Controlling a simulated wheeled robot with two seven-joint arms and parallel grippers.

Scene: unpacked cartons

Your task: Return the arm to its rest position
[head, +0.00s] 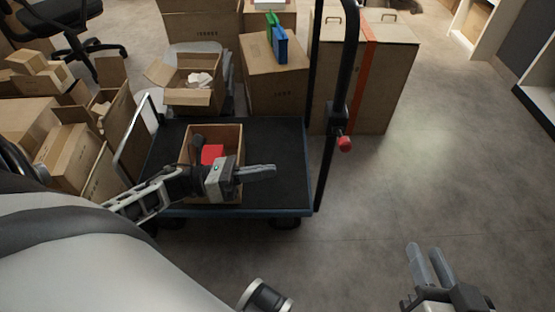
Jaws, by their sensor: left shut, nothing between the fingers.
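My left gripper (255,172) is over the front part of the black platform cart (275,140). Its fingers are together, point right, and hold nothing. Its arm (150,200) reaches in from the left and passes in front of an open carton (230,135) on the cart. A red block (212,154) and a dark item (198,141) show inside that carton; the arm hides part of it. My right gripper (430,264) is at the lower right above bare floor. Its two fingers are a little apart with nothing seen between them.
The cart's black upright pole (341,90) with a red knob (344,144) stands right of the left gripper. Cartons crowd the left side (65,155) and the back (275,75). A tall carton (385,85) stands behind the pole. The floor on the right (460,170) is clear.

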